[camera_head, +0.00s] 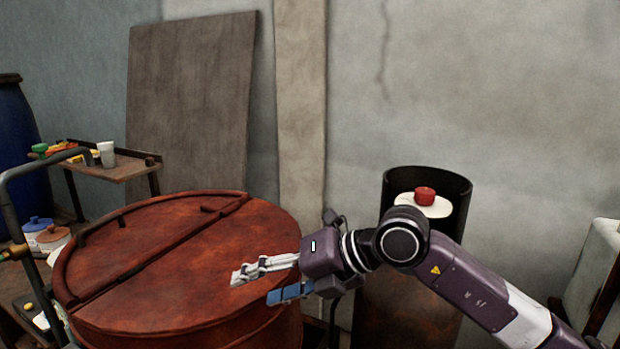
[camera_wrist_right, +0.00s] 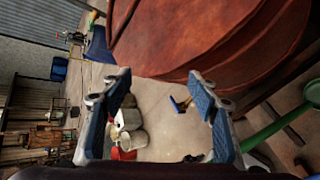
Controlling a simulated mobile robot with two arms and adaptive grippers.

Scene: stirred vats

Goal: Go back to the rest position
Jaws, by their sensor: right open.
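My right gripper (camera_head: 254,287) reaches in from the right of the head view, in front of the right part of a rusty red vat (camera_head: 170,250) with a closed, hinged lid. Its fingers point left and are apart with nothing between them. In the right wrist view the two blue-padded fingers (camera_wrist_right: 160,82) are spread wide and empty, with the vat (camera_wrist_right: 190,40) beyond them at the top. I cannot tell the exact gap between the fingers and the vat. My left gripper is not in view.
A dark drum (camera_head: 410,290) holding a white disc with a red knob (camera_head: 425,193) stands behind my right arm. A cart shelf (camera_head: 125,168) with a cup (camera_head: 106,153) is at left, near a blue barrel (camera_head: 20,150). White containers (camera_wrist_right: 130,125) stand on the floor.

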